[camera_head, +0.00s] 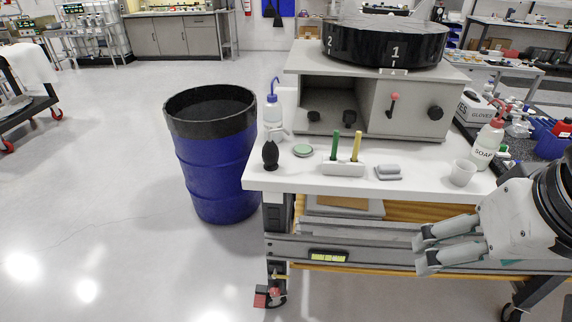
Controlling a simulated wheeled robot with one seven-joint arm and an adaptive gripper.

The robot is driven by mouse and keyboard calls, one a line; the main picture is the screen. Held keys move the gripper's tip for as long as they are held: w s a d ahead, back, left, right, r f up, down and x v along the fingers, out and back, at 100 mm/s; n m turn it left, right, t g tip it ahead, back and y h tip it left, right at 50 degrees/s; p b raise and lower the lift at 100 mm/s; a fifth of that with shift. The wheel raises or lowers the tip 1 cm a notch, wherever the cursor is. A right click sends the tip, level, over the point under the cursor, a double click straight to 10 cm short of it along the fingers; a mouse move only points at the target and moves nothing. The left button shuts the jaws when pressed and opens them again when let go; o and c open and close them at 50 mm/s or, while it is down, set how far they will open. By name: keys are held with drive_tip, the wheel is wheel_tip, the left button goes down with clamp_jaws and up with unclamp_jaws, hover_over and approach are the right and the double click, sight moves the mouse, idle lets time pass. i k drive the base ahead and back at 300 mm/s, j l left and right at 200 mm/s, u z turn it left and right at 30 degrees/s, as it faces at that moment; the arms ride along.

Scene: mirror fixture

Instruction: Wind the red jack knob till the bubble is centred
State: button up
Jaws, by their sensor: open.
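The red jack knob (274,292) is small and sits low on the table's front left leg, near the floor. A second red part, like a pedal, is beside it, and I cannot tell how the two join. A yellow-green level vial (328,257) in a dark frame sits on the table's front rail. Its bubble is too small to make out. My gripper (423,252) is open and empty at the right, in front of the rail, with its fingers pointing left. It is above and well to the right of the knob, and apart from it.
A blue barrel (213,165) stands left of the table. The floor at front left is clear.

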sight(274, 291)
drive_tip(key=j+u, duration=0.15)
drive_tip(key=u, duration=0.4)
drive_tip(key=i+j+z, duration=0.1)
drive_tip(key=k+j, duration=0.2)
drive_tip(key=k, duration=0.3)
drive_tip(key=i+l+u, duration=0.1)
drive_tip(key=l, duration=0.2)
drive_tip(key=i+l+u, duration=0.25)
drive_tip(key=l, duration=0.35)
drive_tip(key=i+l+u, duration=0.15)
drive_tip(key=i+l, duration=0.1)
drive_tip(key=l, duration=0.05)
